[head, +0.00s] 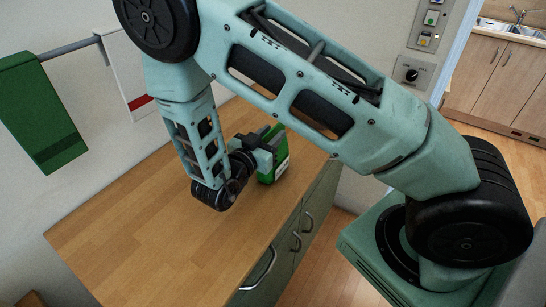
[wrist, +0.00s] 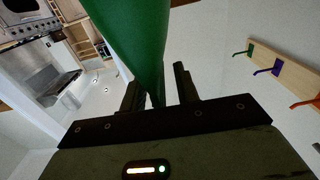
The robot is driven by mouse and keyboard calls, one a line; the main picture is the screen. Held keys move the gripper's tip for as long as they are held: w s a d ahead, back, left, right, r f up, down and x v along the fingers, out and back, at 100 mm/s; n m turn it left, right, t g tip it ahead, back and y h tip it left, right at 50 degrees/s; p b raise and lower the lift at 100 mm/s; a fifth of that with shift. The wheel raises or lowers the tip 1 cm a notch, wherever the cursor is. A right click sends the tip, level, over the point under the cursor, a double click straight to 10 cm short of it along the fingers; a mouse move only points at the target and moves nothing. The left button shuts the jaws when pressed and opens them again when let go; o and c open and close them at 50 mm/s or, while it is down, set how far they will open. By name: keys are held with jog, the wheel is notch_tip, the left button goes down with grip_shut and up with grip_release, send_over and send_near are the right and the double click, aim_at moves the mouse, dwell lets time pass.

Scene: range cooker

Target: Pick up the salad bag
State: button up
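The salad bag (head: 281,160) looks like a green pack with a pale label, upright at the right side of the wooden counter. My gripper (head: 264,146) is right beside it, reaching from the left, and hides part of it. In the wrist view the bag is a large green shape (wrist: 128,38) that narrows down between the two fingers of my gripper (wrist: 158,92). The fingers stand apart, and a gap shows between the bag and the right finger. The bag's contact with the left finger is unclear.
The wooden counter (head: 150,230) is bare to the left and in front. Green drawers with handles (head: 290,240) are below its right edge. A green cloth (head: 40,112) hangs from a wall rail at left. A wall panel with a dial (head: 411,75) is at upper right.

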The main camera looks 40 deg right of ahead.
jog(key=shift+w+d, duration=0.15)
jog(key=shift+d, duration=0.25)
jog(key=shift+c, duration=0.3)
grip_shut()
dwell(0.9)
